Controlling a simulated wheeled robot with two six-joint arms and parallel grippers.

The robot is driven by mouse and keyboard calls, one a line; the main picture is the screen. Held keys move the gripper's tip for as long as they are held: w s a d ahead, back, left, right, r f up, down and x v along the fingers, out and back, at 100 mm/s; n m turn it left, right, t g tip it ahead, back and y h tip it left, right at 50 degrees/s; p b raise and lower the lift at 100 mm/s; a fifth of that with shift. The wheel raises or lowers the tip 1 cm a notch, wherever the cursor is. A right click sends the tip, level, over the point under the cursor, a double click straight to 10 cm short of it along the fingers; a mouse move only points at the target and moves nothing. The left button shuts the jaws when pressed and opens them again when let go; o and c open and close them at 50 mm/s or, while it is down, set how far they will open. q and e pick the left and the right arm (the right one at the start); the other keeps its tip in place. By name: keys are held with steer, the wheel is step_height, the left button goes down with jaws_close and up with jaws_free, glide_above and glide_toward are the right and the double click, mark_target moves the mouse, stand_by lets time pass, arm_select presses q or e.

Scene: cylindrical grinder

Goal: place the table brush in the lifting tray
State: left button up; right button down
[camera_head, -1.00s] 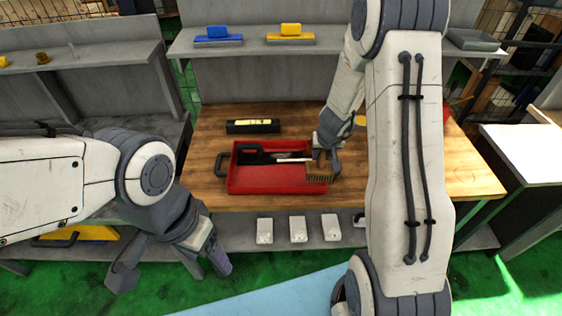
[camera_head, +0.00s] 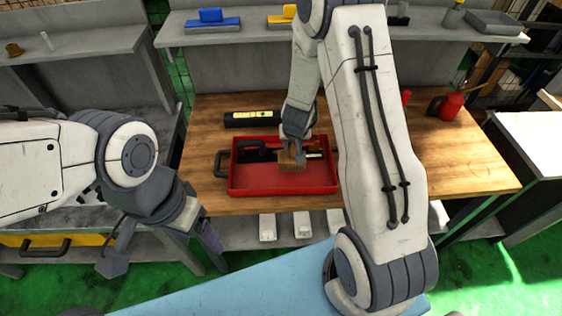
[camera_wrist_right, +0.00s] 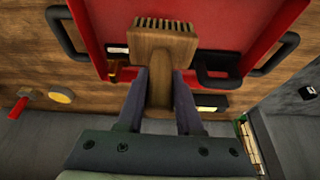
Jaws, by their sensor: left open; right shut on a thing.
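The table brush (camera_head: 292,163) has a wooden body and bristles. It also shows in the right wrist view (camera_wrist_right: 160,45), its wooden handle between the fingers. My right gripper (camera_head: 294,148) is shut on it and holds it over the red lifting tray (camera_head: 262,186). I cannot tell whether the brush touches the tray floor. The tray stands on the wooden table and its rim shows in the right wrist view (camera_wrist_right: 92,30). Dark items lie along its back side. My left gripper (camera_head: 160,252) is open and empty, in front of the table at the left.
A black case with a yellow label (camera_head: 252,119) lies behind the tray. Several white boxes (camera_head: 302,224) sit on the shelf below. The table right of the tray is partly hidden by my right arm.

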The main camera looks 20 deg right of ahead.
mark_target(282, 160)
steer(key=a+f, duration=0.2)
steer(key=a, duration=0.1)
steer(key=shift+a, duration=0.1)
steer(key=shift+a+f+b, duration=0.1)
steer(key=shift+f+b, duration=0.3)
steer(key=shift+f, duration=1.55)
steer(key=shift+f, duration=0.1)
steer(key=c, duration=0.6)
jaws_free()
steer(key=shift+f, duration=0.1)
steer(key=shift+o, duration=0.2)
